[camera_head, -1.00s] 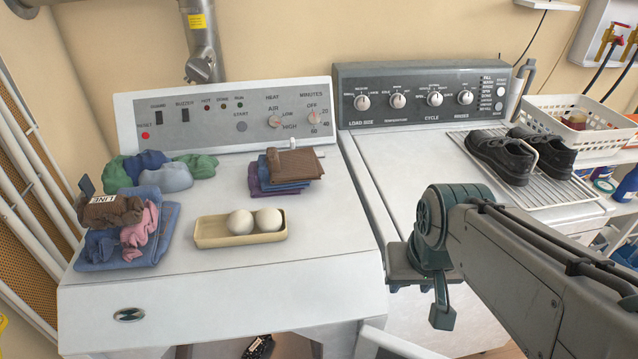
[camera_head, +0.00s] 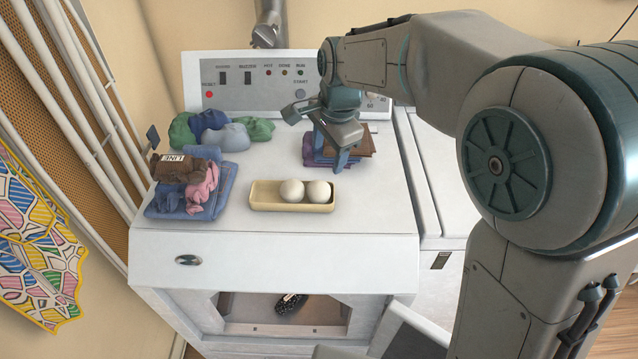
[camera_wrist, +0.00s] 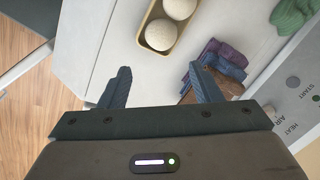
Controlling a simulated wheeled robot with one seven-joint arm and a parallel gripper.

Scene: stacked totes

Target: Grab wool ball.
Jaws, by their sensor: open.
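Two white wool balls, a left one (camera_head: 292,191) and a right one (camera_head: 318,191), sit side by side in a tan tray (camera_head: 262,205) on top of the white dryer. My gripper (camera_head: 340,165) hangs over the dryer top, in front of the folded cloths and to the right of the tray. In the wrist view my gripper (camera_wrist: 162,88) is open with nothing between its fingers. There the nearer ball (camera_wrist: 161,35) and the tray (camera_wrist: 146,52) lie beyond the fingertips, apart from them. The farther ball is cut by the top edge.
Folded cloths (camera_head: 318,152) lie partly hidden behind my gripper. Rolled socks (camera_head: 230,138) and a pile of clothes with a brown labelled item (camera_head: 185,168) stand left on the dryer (camera_head: 270,225).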

